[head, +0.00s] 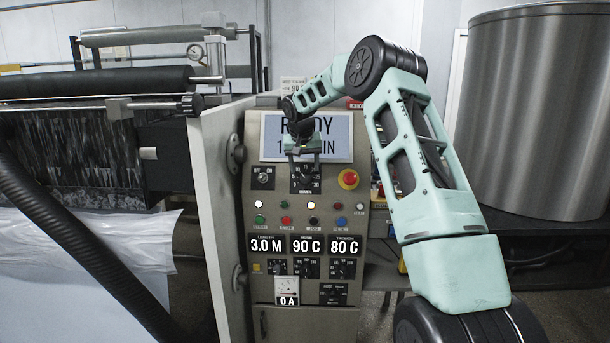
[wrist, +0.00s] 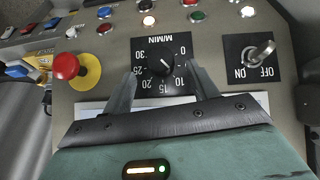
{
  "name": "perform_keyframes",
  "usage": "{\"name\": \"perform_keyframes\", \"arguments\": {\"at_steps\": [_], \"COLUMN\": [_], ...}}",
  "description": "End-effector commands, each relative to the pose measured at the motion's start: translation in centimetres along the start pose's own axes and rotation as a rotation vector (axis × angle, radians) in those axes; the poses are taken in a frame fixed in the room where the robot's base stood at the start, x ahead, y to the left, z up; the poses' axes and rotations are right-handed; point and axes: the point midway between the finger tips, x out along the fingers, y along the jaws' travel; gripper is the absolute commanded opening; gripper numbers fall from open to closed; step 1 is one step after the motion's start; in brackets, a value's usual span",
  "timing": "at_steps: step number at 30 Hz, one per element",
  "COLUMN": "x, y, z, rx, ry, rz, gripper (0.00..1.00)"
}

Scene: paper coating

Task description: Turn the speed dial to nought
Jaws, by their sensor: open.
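The speed dial (head: 305,180) is a black knob on a black plate in the upper part of the grey control panel. In the wrist view the dial (wrist: 161,66) appears upside down, with a white scale from 0 to 30 and the label M/MIN. Its exact pointer setting is hard to read. My gripper (head: 303,158) is in front of the panel at the dial, covering part of the display above it. In the wrist view my gripper (wrist: 163,72) is open, one finger on each side of the knob. I cannot tell whether either finger touches it.
An ON/OFF toggle switch (head: 264,178) is left of the dial, and a red emergency stop button (head: 349,179) is close on its right. Small lamps and buttons (head: 311,205) sit below. An open cabinet door (head: 213,200) stands at the panel's left edge.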

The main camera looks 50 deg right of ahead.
Motion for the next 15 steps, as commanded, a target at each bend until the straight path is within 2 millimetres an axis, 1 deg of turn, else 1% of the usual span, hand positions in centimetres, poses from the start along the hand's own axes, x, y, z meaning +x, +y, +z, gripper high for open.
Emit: {"name": "perform_keyframes", "arguments": {"at_steps": [1, 3, 6, 10, 15], "x": [1.0, 2.1, 3.2, 4.0, 4.3], "y": [0.0, 0.1, 0.0, 0.0, 0.0], "z": [0.0, 0.0, 0.0, 0.0, 0.0], "rx": [0.002, 0.002, 0.001, 0.001, 0.001], "ry": [-0.002, -0.002, -0.002, 0.000, 0.000], "rz": [-0.001, 0.000, 0.000, 0.000, -0.001], "gripper": [0.59, 0.59, 0.59, 0.59, 0.59]}}
